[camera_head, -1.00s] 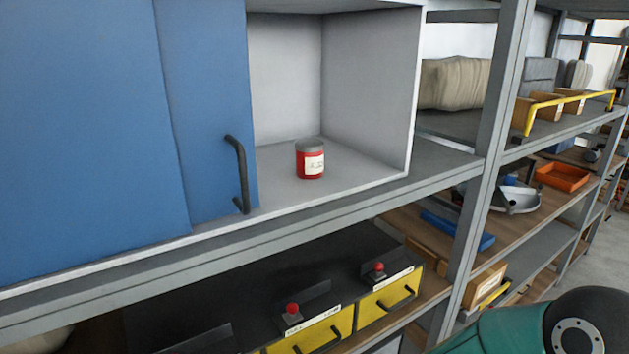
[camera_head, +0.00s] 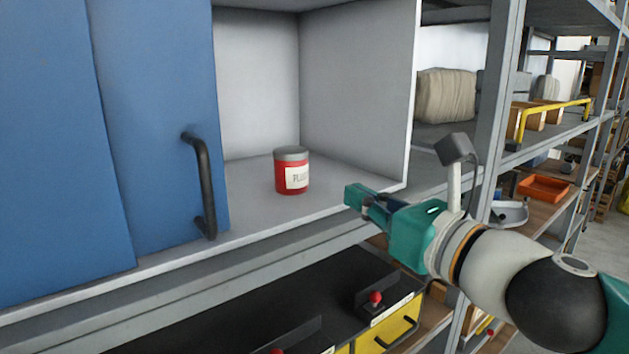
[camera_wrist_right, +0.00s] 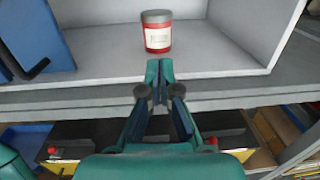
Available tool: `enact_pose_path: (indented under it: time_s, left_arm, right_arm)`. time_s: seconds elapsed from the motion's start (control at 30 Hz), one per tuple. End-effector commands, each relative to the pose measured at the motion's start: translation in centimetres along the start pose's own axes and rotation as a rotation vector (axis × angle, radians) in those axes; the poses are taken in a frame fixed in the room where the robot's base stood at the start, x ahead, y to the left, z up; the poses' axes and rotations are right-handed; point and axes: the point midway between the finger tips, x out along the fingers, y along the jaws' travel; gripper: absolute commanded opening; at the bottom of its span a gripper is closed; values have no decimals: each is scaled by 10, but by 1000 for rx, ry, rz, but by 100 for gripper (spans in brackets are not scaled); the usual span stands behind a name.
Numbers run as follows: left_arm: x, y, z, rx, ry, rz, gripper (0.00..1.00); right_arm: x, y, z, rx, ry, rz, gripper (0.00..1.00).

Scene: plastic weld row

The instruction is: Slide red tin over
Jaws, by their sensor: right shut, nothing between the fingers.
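The red tin (camera_head: 291,177) has a grey lid and a white label. It stands upright on the floor of the white cabinet, in the open part right of the blue door. My right gripper (camera_head: 352,195) is shut and empty at the cabinet's front edge, to the right of the tin and apart from it. In the right wrist view the tin (camera_wrist_right: 157,38) stands straight beyond the shut fingertips (camera_wrist_right: 159,66), with a gap of cabinet floor between. My left gripper is not in view.
The blue sliding door (camera_head: 160,120) with a black handle (camera_head: 203,185) covers the cabinet's left side. The cabinet's right wall (camera_head: 362,90) bounds the opening. Black-topped yellow drawers (camera_head: 385,335) sit on the shelf below. A grey rack post (camera_head: 497,120) stands to the right.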

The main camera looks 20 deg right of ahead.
Motion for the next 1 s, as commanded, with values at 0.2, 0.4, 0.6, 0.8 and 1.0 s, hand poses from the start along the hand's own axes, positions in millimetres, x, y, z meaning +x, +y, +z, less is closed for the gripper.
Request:
enact_pose_path:
  time_s: [0.2, 0.4, 0.6, 0.8, 1.0]
  left_arm:
    - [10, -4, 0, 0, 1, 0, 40]
    - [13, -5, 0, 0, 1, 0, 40]
    - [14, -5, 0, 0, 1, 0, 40]
    - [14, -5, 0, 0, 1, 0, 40]
    - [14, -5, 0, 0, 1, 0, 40]
  right_arm:
    - [50, 4, -7, -1, 15, 22, 0]
    - [88, 6, -6, -1, 17, 27, 0]
    - [109, 7, -6, -1, 17, 28, 0]
    - [114, 7, -5, -1, 16, 28, 0]
    - [114, 8, -5, -1, 16, 28, 0]
